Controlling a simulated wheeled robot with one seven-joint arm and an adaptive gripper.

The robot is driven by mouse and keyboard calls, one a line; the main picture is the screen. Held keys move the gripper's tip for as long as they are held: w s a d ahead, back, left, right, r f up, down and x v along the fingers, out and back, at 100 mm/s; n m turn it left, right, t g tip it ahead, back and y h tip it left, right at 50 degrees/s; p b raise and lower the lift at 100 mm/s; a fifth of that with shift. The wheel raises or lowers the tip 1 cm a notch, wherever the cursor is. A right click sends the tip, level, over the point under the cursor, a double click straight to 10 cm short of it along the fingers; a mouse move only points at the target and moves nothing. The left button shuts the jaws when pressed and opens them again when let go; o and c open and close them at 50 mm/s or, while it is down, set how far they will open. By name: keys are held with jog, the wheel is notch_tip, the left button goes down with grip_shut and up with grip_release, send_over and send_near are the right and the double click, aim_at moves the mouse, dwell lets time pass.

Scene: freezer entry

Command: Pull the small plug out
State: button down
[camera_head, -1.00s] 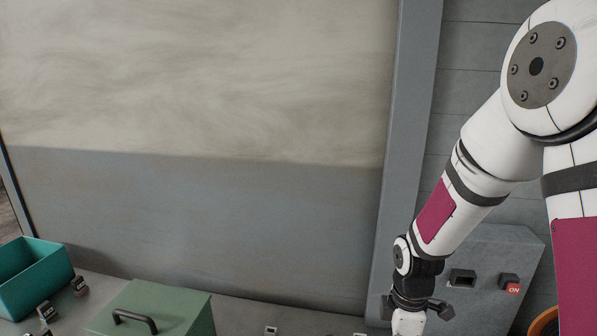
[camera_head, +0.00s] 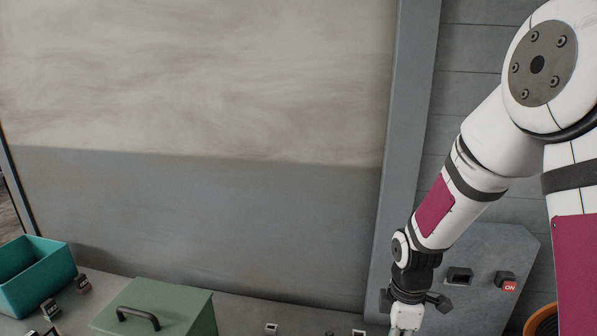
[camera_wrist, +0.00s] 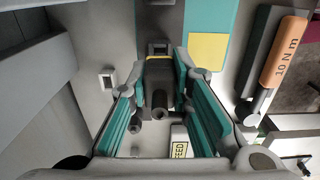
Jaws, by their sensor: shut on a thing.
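Below the fingers in the wrist view are dark round stubs (camera_wrist: 160,112) and a label reading FEED (camera_wrist: 180,148). An orange-handled tool marked 10 N m (camera_wrist: 285,52) lies at right. In the head view, a grey panel (camera_head: 435,275) has a red ON switch (camera_head: 507,283); a green lidded box (camera_head: 165,300) and teal bin (camera_head: 35,275) stand left.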

jog(key=shift+r+p, duration=1.05)
jog(key=shift+r, duration=1.45)
